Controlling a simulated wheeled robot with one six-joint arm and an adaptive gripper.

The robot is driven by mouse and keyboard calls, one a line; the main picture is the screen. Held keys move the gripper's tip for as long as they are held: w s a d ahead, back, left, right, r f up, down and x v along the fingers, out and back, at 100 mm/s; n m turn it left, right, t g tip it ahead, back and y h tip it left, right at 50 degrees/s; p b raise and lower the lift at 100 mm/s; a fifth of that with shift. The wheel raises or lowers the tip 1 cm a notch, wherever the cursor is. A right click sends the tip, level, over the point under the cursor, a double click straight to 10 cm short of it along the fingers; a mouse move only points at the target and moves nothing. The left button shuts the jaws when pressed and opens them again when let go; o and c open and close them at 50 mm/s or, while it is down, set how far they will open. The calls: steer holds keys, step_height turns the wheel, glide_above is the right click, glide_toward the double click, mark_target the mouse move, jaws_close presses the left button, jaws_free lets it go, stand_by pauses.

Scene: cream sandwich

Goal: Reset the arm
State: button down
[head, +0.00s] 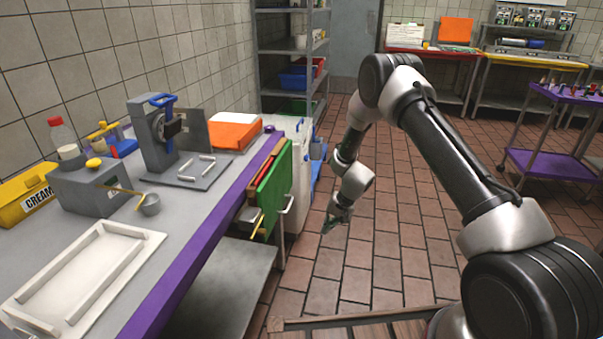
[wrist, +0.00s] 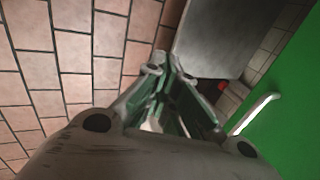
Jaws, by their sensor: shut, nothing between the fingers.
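My arm reaches forward and bends down over the tiled floor to the right of the counter. My gripper (head: 333,226) hangs in the air, pointing down, clear of the counter and apart from everything around it. In the wrist view, my gripper (wrist: 165,75) shows its two fingers brought together with nothing held between them. Brick-coloured floor tiles lie behind it on the left, and a green panel with a pale handle is on the right.
The counter (head: 217,198) on the left bears a white tray (head: 88,268), a yellow cream box (head: 27,196), a grey slicer-like device (head: 150,140) and an orange-and-white container (head: 236,134). Green boards (head: 273,192) hang at its end. A purple cart (head: 551,165) stands right; floor between is free.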

steer(key=s+d+g, duration=0.1)
steer(key=s+g, duration=0.1)
steer(key=s, duration=0.5)
steer(key=s+d+r+n+t+h, duration=0.1)
steer(key=s+d+r, duration=0.5)
steer(key=s+r, duration=0.4)
steer(key=s+d+r+n+t+h, duration=0.1)
steer(key=s+d+r, duration=0.6)
steer(key=r, duration=1.5)
steer(key=s+d+r+n+t+h, duration=0.1)
steer(key=s+d+r, duration=0.6)
steer(key=s+r, duration=0.7)
step_height(320, 180, up, 2)
steer(key=shift+r+n+t+h, duration=0.25)
steer(key=shift+n+t+h, duration=0.15)
steer(key=shift+t+h, duration=0.45)
